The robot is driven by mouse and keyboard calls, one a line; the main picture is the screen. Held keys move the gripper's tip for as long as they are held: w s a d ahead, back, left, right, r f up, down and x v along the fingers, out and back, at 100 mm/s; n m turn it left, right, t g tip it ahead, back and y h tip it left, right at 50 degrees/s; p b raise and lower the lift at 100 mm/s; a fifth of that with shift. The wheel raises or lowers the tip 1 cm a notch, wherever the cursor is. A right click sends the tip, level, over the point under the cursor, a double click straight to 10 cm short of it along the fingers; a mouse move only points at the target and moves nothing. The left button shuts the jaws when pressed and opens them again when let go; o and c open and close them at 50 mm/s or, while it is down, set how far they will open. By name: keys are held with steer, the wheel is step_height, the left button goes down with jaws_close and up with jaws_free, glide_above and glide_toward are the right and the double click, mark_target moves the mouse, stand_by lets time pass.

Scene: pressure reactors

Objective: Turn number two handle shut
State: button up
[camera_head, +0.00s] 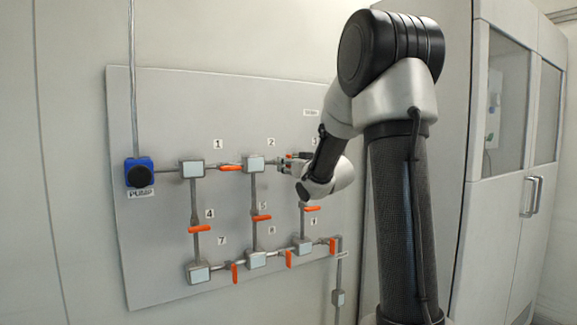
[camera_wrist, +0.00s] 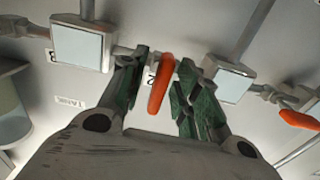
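The number two handle is an orange lever (camera_wrist: 161,83) in the wrist view, lying across the pipe between two grey junction boxes. The "2" label (camera_wrist: 152,77) shows partly behind it. My gripper (camera_wrist: 165,72) has its green-padded fingers apart, one on each side of the lever.
The grey panel (camera_head: 160,250) carries several other orange handles, such as handle one (camera_head: 230,168), handle four (camera_head: 199,229) and handle five (camera_head: 261,218). A blue pump switch (camera_head: 140,172) is at left. A glass-doored cabinet (camera_head: 500,180) stands at right.

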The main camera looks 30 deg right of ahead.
steer(key=s, duration=1.2)
steer(key=shift+d, duration=0.2)
